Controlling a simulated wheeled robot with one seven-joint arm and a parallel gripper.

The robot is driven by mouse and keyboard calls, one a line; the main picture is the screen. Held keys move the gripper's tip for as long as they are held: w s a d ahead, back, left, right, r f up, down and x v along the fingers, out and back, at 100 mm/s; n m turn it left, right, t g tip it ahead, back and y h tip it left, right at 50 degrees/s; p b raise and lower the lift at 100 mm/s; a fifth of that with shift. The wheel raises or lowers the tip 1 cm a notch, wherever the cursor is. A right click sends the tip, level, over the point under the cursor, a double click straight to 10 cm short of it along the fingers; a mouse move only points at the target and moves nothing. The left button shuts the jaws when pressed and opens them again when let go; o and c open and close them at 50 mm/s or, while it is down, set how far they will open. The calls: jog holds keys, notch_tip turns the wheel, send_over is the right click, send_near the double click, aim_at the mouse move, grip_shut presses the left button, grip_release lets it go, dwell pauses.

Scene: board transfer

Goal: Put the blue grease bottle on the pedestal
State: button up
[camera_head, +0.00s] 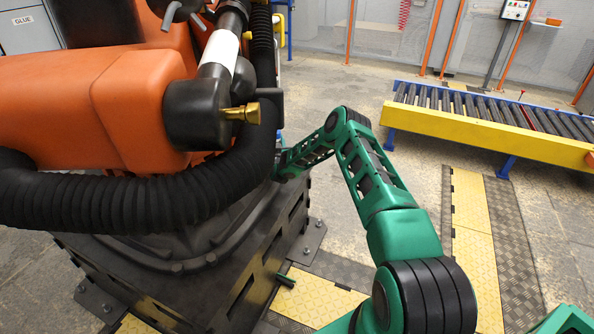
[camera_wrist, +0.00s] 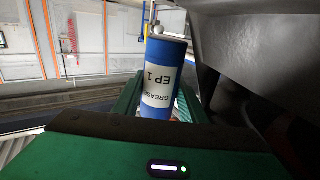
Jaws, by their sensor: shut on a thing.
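The blue grease bottle (camera_wrist: 165,55) shows in the wrist view, with a white label that reads upside down. My gripper (camera_wrist: 158,98) is shut on it, with a green finger on each side. In the head view my green arm reaches away to the side of the orange robot, and its far end with the bottle is hidden there. A dark, broad base (camera_head: 247,262) stands under the orange robot; I cannot tell whether it is the pedestal.
The orange robot (camera_head: 130,110) and its black corrugated hose (camera_head: 150,205) fill the left of the head view. A dark grey surface (camera_wrist: 255,40) is close beside the bottle at the right of the wrist view. A roller conveyor (camera_head: 480,125) stands at right, with open floor between.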

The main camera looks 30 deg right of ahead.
aim_at(279, 142)
jog(key=v, duration=0.6)
jog(key=shift+s+d+r, duration=0.25)
jog(key=shift+s+r, duration=0.1)
jog(key=shift+s, duration=0.1)
jog(key=shift+d+f, duration=0.25)
jog(key=shift+d, duration=0.1)
jog(key=shift+w+d+f, duration=0.5)
jog(key=shift+d+f, duration=1.25)
jog(key=shift+w+d+f, duration=0.5)
jog(key=shift+d+f, duration=1.2)
jog(key=shift+f, duration=0.05)
jog(key=shift+w+d+f, duration=0.45)
jog(key=shift+d+f, duration=1.3)
jog(key=o, duration=1.3)
jog(key=shift+f, duration=0.1)
jog(key=shift+o, duration=0.2)
jog(key=shift+s, duration=0.1)
